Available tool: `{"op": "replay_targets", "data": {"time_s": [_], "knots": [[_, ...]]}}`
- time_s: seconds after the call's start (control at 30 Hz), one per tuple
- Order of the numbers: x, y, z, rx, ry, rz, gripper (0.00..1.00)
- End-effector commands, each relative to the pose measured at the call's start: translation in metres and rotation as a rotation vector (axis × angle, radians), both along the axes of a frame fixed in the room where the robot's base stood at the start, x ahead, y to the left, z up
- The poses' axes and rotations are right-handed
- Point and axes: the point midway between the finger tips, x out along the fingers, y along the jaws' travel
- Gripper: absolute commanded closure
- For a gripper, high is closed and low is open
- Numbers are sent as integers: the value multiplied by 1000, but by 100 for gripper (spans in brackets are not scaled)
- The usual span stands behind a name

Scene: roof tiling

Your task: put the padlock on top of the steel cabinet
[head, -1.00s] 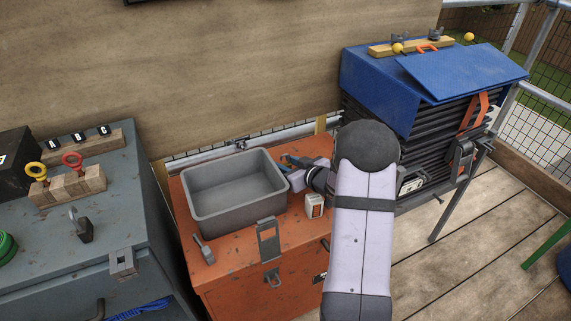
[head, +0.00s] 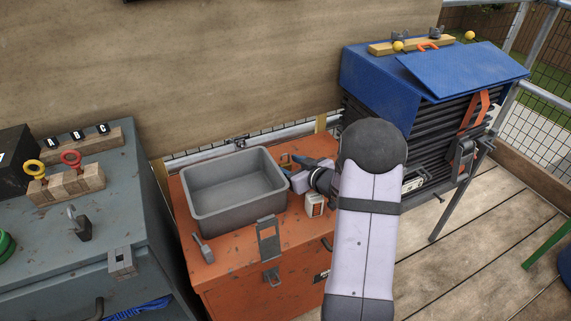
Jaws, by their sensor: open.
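A padlock (head: 83,228) with a dark body and a grey shackle stands upright on the bare top of the blue-grey steel cabinet (head: 110,227) at the left of the head view. Nothing holds it. My gripper (head: 287,165) is far to its right, low over the back of the orange chest, just right of the grey bin. It is open. Its fingertips are small and partly hidden, and I see no padlock at them.
The grey bin (head: 235,218) and a white box with an orange label (head: 314,204) stand on the orange chest (head: 228,267). On the cabinet, wooden blocks (head: 68,186) with ring-topped pieces stand behind the padlock; a green coil (head: 6,245) lies at the left edge.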

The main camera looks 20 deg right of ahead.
Motion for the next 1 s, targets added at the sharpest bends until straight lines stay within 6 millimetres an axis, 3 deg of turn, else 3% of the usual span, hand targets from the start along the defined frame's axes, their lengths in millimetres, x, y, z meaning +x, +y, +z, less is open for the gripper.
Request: {"op": "replay_targets", "data": {"time_s": [0.2,0.4,1.0], "knots": [[-31,-6,15,-1,0,-2,49],[-48,-8,21,0,0,0,49],[-51,-9,23,1,1,-4,45]]}}
